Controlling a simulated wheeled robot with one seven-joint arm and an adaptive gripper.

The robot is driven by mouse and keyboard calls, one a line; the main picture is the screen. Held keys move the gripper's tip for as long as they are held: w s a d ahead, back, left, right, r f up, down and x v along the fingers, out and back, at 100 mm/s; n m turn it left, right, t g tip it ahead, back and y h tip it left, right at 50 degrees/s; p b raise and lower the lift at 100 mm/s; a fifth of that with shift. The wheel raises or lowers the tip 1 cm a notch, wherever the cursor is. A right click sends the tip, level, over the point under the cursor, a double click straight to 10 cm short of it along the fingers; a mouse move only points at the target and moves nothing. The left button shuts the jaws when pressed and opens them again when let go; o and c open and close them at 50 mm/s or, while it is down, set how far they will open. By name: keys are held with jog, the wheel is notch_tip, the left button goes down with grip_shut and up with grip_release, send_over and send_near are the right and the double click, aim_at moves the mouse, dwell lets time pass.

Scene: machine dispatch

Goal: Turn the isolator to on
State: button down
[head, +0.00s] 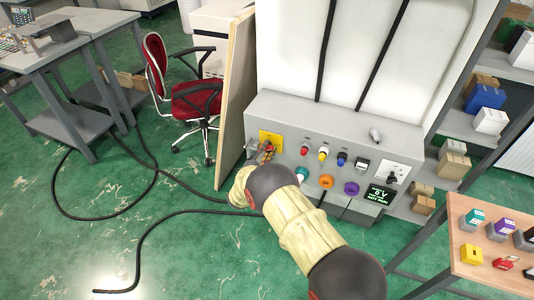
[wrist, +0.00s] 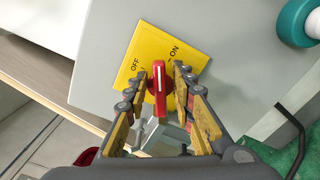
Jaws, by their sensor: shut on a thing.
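The isolator is a yellow plate (wrist: 128,84) with OFF and ON printed on it and a red handle (wrist: 159,84) with a white line. In the wrist view the handle's upper end lies between the two words. My gripper (wrist: 160,80) has its fingers on either side of the red handle and is shut on it. In the head view the yellow plate (head: 267,136) is at the left end of the grey panel, with my gripper (head: 266,151) in front of it, hiding most of the handle.
The grey panel (head: 355,130) carries red, yellow and blue knobs, teal, orange and purple round parts, a key-like switch (head: 392,178) and a dark display (head: 379,195). A wooden board (head: 236,100) stands close on the left. A table with small boxes (head: 480,270) is at right.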

jog(key=m+b, duration=0.1)
jog(key=m, duration=0.1)
jog(key=shift+f+m, duration=0.15)
jog(key=shift+m, duration=0.25)
jog(key=shift+d+m+b, duration=0.1)
jog(key=shift+m+b, duration=0.25)
jog(key=shift+m, duration=1.15)
jog(key=shift+f, duration=0.1)
jog(key=c, duration=1.9)
grip_release()
jog(key=v, duration=1.2)
